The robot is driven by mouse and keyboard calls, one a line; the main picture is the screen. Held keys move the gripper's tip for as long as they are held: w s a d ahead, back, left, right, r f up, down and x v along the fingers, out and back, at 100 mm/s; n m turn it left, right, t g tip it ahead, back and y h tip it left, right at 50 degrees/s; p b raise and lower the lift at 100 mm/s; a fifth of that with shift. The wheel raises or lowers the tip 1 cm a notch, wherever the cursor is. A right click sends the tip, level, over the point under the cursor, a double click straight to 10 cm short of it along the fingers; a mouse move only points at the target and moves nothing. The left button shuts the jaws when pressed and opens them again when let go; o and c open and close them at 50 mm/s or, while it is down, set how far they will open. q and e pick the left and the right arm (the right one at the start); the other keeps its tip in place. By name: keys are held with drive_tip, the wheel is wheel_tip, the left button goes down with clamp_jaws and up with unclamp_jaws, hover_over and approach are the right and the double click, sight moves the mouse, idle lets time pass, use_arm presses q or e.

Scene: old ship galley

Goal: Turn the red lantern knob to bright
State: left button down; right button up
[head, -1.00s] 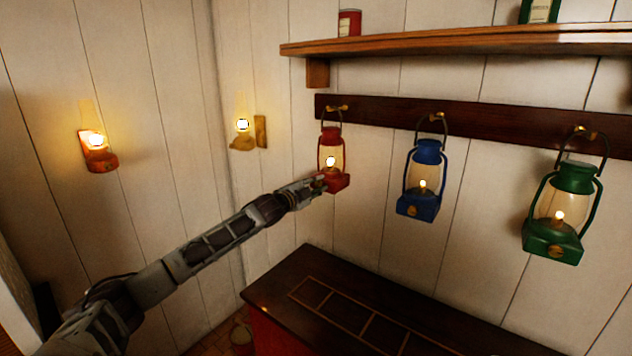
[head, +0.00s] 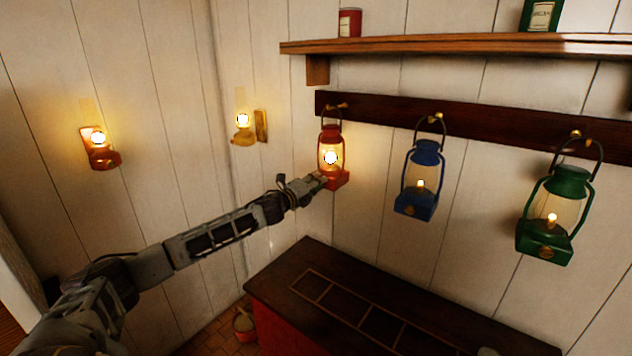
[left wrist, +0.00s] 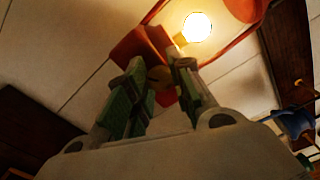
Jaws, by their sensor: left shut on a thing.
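The red lantern (head: 331,141) hangs from a hook on the dark rail, and its flame glows large and bright. In the left wrist view the red lantern (left wrist: 240,8) shows a bright round light above my fingers. My left gripper (head: 322,180) is at the lantern's base. In the left wrist view my left gripper (left wrist: 158,85) has its green-padded fingers on either side of the small brass knob (left wrist: 159,77), shut on it. The knob is hidden by the gripper in the head view. My right gripper is not in view.
A blue lantern (head: 420,172) and a green lantern (head: 556,215) hang to the right with small flames. Two lit wall lamps (head: 99,150) (head: 243,128) are at left. A shelf (head: 450,45) is above; a dark chest (head: 300,265) is below.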

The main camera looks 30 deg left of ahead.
use_arm(q)
drive_tip(key=shift+m, duration=0.3)
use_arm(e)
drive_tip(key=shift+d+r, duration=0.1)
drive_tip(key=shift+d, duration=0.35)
use_arm(q)
drive_tip(key=c, duration=1.2)
unclamp_jaws()
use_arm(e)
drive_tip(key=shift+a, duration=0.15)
use_arm(q)
drive_tip(key=shift+s+f, duration=0.1)
drive_tip(key=shift+s, duration=0.1)
drive_tip(key=s, duration=1.1)
drive_tip(key=shift+a, duration=0.45)
idle(0.4)
drive_tip(key=shift+s, duration=0.25)
idle(0.6)
